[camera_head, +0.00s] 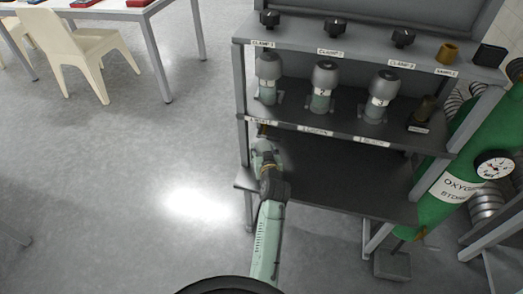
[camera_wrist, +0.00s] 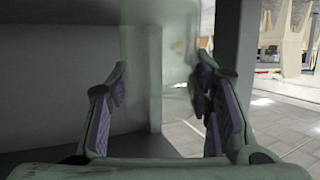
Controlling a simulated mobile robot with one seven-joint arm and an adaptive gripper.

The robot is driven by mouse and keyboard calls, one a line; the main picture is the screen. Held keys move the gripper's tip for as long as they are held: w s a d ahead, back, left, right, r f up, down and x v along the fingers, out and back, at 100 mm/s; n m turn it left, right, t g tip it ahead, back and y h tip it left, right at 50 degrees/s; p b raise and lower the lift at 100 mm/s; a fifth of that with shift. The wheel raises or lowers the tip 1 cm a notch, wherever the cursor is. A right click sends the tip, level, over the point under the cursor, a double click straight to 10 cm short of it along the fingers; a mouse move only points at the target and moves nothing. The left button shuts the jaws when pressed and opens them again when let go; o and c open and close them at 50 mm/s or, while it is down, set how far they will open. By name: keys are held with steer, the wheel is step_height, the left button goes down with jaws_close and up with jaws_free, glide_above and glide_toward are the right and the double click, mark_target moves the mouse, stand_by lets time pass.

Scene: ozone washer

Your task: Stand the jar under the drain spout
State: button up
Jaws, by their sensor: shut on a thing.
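A clear, faintly green glass jar (camera_wrist: 150,60) stands between the two purple-padded fingers of my gripper (camera_wrist: 160,85) in the wrist view. In the head view my gripper (camera_head: 262,150) reaches into the left end of the rack's lower bay, under the middle shelf. The jar cannot be made out clearly there. A small brassy piece (camera_head: 262,130) shows under the shelf's left end; I cannot tell whether it is the drain spout.
The lower shelf (camera_head: 345,180) is bare to the right of my arm. A grey post (camera_wrist: 232,60) stands close right of the jar. A green oxygen cylinder (camera_head: 455,165) stands right.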

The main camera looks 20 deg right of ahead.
steer(key=shift+f, duration=0.85)
steer(key=shift+w, duration=0.15)
steer(key=shift+r, duration=0.2)
steer(key=shift+f, duration=0.2)
steer(key=o, duration=1)
